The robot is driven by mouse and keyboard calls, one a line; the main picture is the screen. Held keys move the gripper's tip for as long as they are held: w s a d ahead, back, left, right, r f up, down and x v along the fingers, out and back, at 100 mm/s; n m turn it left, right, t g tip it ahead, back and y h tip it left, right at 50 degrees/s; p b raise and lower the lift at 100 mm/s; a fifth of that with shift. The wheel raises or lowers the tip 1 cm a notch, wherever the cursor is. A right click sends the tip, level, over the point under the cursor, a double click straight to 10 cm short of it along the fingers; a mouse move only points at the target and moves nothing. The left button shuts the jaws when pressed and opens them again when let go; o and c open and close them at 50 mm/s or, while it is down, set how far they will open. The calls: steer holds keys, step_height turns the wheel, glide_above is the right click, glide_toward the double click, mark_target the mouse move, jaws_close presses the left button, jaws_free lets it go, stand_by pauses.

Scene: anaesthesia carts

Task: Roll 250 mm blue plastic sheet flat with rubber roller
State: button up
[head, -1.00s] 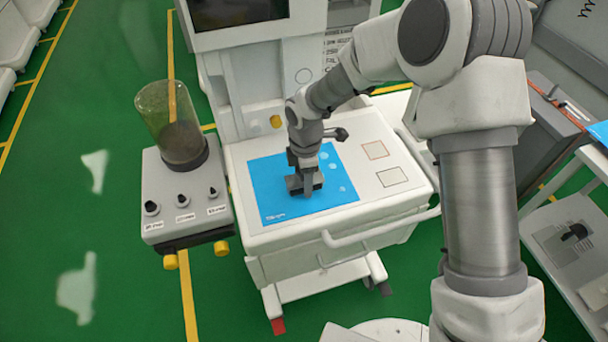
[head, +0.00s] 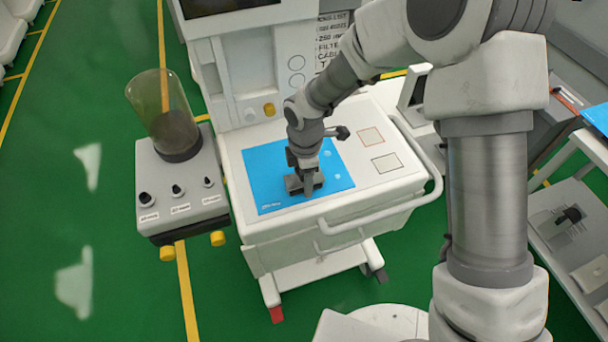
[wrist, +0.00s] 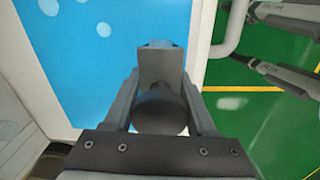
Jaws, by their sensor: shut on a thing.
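The blue plastic sheet (head: 262,178) lies on the white cart top, with pale round spots on its right part. It also fills the upper left of the wrist view (wrist: 110,70), where several pale spots show. My gripper (head: 305,188) is over the sheet's front middle, pointing down. In the wrist view my gripper (wrist: 162,85) is shut on a dark rounded thing with a grey plate, which I take as the rubber roller (wrist: 160,112). Its lower part is mostly hidden, and I cannot tell whether it touches the sheet.
Two outlined squares (head: 385,162) mark the cart top right of the sheet. A white rail (head: 380,226) runs along the cart's front and right. A grey unit with knobs and a clear canister (head: 163,110) stands at left. A machine column (head: 240,70) rises behind.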

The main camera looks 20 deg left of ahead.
steer(key=shift+s+d+f, duration=0.15)
steer(key=shift+s+d, duration=0.35)
steer(key=shift+s, duration=0.1)
step_height(320, 180, up, 5)
steer(key=p, duration=0.4)
steer(key=shift+w, duration=0.1)
